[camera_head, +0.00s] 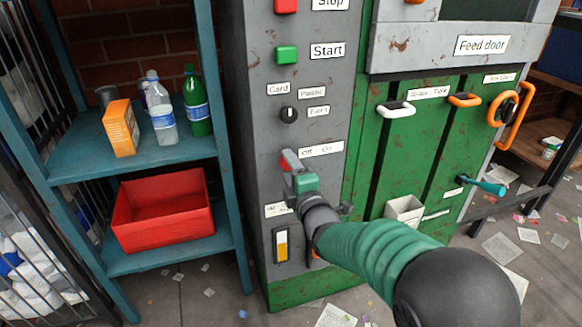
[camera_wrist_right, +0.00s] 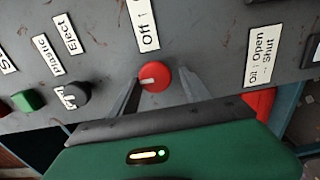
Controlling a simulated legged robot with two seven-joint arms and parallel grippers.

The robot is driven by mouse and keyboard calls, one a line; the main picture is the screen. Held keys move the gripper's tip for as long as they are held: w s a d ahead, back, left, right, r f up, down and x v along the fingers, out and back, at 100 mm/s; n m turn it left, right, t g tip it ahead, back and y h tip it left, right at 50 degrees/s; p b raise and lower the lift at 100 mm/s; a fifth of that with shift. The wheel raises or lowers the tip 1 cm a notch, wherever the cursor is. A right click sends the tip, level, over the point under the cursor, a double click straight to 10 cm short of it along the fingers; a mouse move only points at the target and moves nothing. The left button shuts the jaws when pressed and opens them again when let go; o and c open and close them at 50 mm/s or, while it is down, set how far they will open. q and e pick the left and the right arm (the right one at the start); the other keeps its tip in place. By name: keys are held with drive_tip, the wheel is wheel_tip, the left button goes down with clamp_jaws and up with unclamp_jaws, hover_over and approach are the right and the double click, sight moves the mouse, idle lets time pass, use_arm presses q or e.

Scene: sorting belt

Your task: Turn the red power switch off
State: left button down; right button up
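The red power switch (camera_wrist_right: 155,77) is a round red knob with a white mark on its face, on the grey panel. In the right wrist view the white mark points left, and an Off/On label (camera_wrist_right: 146,22) above it is cut off by the frame edge. My right gripper (camera_wrist_right: 161,80) is open, with one grey finger on each side of the knob; whether they touch it I cannot tell. In the head view my right gripper (camera_head: 293,163) is at the panel below the Off/On label (camera_head: 321,150) and mostly hides the switch. My left gripper is not in view.
A black selector knob (camera_head: 288,114), a green Start button (camera_head: 287,54) and a red Stop button (camera_head: 285,5) sit above on the panel. A yellow rocker (camera_head: 282,245) is below. A teal shelf (camera_head: 180,153) with bottles and a red bin (camera_head: 165,228) stands left.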

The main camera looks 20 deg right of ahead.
drive_tip(key=shift+o, duration=1.1)
drive_tip(key=shift+a, duration=0.1)
drive_tip(key=shift+r, duration=0.1)
drive_tip(key=s+p, duration=0.3)
drive_tip(key=s, duration=0.9)
drive_tip(key=shift+d, duration=0.2)
